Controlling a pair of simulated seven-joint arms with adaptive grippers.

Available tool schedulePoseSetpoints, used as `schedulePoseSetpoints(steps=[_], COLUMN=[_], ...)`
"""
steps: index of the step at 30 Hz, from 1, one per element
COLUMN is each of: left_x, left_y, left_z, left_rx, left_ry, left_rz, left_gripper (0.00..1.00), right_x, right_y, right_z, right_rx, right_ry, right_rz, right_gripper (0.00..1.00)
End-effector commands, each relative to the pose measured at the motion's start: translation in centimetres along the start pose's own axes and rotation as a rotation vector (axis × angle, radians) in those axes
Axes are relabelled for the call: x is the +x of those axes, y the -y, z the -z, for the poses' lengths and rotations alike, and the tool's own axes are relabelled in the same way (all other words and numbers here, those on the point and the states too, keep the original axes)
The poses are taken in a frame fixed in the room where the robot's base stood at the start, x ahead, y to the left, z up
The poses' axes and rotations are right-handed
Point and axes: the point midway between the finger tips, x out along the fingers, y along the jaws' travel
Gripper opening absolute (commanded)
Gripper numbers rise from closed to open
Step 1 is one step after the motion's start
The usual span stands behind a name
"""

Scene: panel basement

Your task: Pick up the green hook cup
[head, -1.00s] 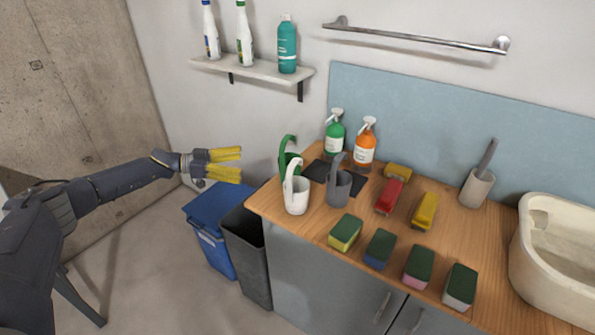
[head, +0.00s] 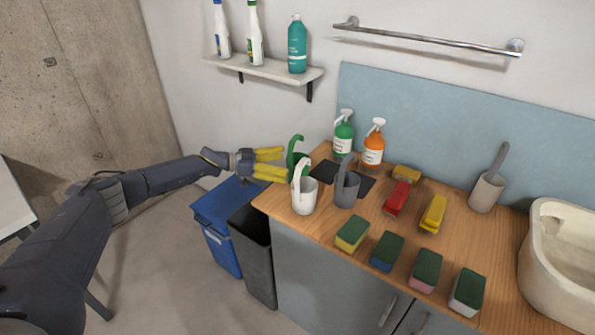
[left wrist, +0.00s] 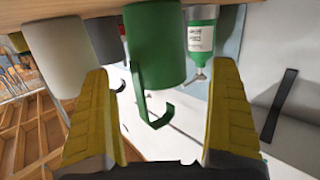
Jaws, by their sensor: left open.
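The green hook cup (head: 292,157) stands at the left end of the wooden counter in the head view, partly hidden behind the white hook cup (head: 304,194). My left gripper (head: 284,164) has yellow fingers and is open just left of the green cup. In the left wrist view, which looks upside down, the green cup (left wrist: 154,45) hangs ahead between the two open fingers (left wrist: 165,115), its hook toward the camera. The fingers do not appear closed on it. My right gripper is not in view.
A grey hook cup (head: 347,190) stands right of the white one. Green (head: 343,138) and orange (head: 373,149) spray bottles stand behind. Several sponges (head: 388,250) and brushes lie to the right. Blue (head: 220,225) and black (head: 252,250) bins stand below the counter's left edge.

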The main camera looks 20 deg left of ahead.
Motion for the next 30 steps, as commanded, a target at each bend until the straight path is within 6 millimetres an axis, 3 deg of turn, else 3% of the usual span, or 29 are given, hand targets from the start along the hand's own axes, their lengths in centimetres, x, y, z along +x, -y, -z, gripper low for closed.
schedulePoseSetpoints(steps=[12, 21, 30], left_x=[4.4, 5.0, 5.0], left_y=[-0.3, -0.2, -0.2], left_z=[0.2, 0.1, 0.1], left_rx=[0.000, 0.000, 0.000], left_ry=[0.000, 0.000, 0.000], left_rz=[-0.001, 0.000, 0.000], left_gripper=[0.94, 0.94, 0.61], right_x=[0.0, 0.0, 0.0], right_y=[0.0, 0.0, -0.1], right_z=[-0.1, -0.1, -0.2], right_rx=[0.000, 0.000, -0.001], right_ry=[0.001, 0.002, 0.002], right_rz=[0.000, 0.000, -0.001], right_gripper=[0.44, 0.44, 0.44])
